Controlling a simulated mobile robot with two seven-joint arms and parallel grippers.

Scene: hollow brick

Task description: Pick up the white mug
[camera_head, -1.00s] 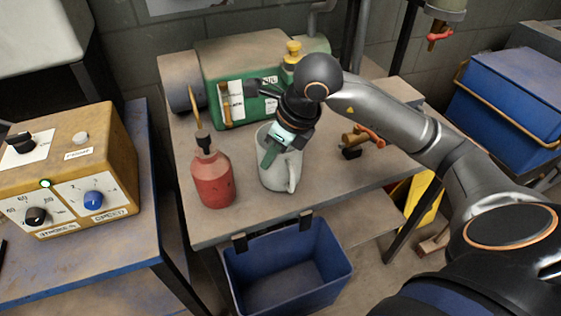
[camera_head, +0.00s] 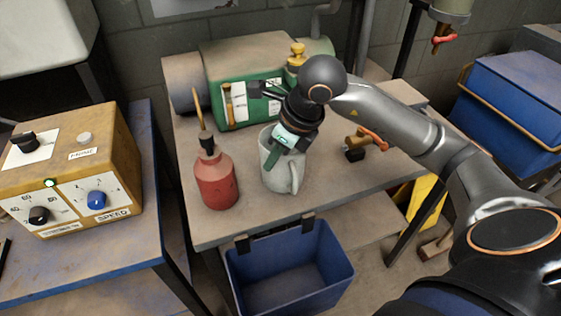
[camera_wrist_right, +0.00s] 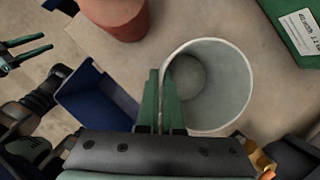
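The white mug (camera_head: 284,176) stands upright on the workbench, its handle toward the front right. My right gripper (camera_head: 271,163) points down at the mug's rim from above. In the right wrist view, the mug (camera_wrist_right: 235,85) is seen from above and looks empty. There the green fingers of my right gripper (camera_wrist_right: 160,100) are close together at the left part of the rim, with the mug's wall between them. My left gripper (camera_wrist_right: 46,42) shows only at the left edge of the right wrist view, its two dark fingers apart and empty.
A red bottle (camera_head: 216,182) stands close left of the mug. A green machine (camera_head: 235,75) is behind it. A brass valve with a red handle (camera_head: 362,141) lies to the right. A blue bin (camera_head: 290,275) hangs at the bench's front edge (camera_head: 215,241).

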